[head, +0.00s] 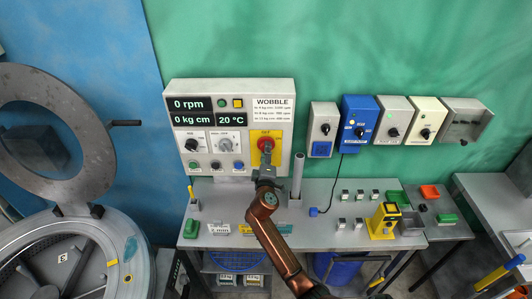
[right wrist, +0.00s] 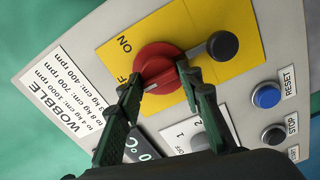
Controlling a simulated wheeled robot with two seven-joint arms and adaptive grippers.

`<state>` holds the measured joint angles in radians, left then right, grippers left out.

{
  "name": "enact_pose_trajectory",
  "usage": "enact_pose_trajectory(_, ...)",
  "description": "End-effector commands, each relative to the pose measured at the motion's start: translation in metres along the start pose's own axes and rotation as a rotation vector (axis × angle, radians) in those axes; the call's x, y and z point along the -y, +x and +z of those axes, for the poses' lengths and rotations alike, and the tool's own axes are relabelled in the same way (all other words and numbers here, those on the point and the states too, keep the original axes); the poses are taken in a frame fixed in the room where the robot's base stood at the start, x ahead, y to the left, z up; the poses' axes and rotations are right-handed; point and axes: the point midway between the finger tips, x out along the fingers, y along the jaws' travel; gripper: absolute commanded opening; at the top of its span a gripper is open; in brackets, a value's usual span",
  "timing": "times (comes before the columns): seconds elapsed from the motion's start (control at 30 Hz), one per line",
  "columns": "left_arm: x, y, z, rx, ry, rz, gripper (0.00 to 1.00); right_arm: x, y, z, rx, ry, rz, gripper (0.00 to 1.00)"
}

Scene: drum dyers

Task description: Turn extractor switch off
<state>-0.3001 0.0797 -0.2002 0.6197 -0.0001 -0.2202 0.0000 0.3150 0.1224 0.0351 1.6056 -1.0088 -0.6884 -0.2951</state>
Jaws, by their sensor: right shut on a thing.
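The red rotary switch (head: 266,142) sits on a yellow plate on the grey WOBBLE control panel (head: 287,140). In the right wrist view the red switch (right wrist: 155,62) has ON and OFF lettering beside it and a lever with a black ball (right wrist: 222,46) to its right. My right gripper (head: 267,163) reaches up to it from below. In the right wrist view its fingers (right wrist: 158,82) are shut on the red switch, one on each side. They hide part of it, so its exact setting is unclear. My left gripper is not in view.
The panel displays (head: 192,111) read 0 rpm, 0 kg cm and 20 °C. Several wall boxes, including a blue one (head: 360,120), hang to the right. A grey post (head: 297,176) stands close right of my gripper. An open drum machine (head: 75,255) is at left.

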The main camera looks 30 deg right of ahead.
Motion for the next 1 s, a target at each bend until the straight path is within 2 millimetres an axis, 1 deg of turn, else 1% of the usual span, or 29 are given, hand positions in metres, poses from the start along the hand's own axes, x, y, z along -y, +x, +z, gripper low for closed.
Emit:
enact_pose_trajectory(0.03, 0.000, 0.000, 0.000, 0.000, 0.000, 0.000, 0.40, 0.000, 0.000, -0.001, -0.002, -0.002, 0.001, 0.09)
enact_pose_trajectory(0.07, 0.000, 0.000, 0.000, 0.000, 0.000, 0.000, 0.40, 0.000, 0.000, -0.001, -0.002, -0.002, 0.001, 0.35)
enact_pose_trajectory(0.3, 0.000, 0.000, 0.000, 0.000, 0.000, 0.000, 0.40, 0.000, 0.000, -0.001, -0.001, 0.000, 0.000, 0.51)
enact_pose_trajectory(0.57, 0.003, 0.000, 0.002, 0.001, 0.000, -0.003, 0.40, 0.000, -0.001, 0.000, 0.000, 0.001, 0.000, 0.51)
enact_pose_trajectory(0.67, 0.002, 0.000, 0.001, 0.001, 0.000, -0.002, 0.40, 0.001, -0.007, 0.000, 0.000, 0.002, -0.001, 0.51)
enact_pose_trajectory(0.77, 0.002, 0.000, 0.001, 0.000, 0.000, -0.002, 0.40, 0.001, -0.021, 0.000, -0.001, 0.003, -0.001, 0.51)
enact_pose_trajectory(1.0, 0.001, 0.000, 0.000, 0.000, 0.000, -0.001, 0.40, 0.001, -0.071, 0.000, -0.001, 0.002, -0.002, 0.51)
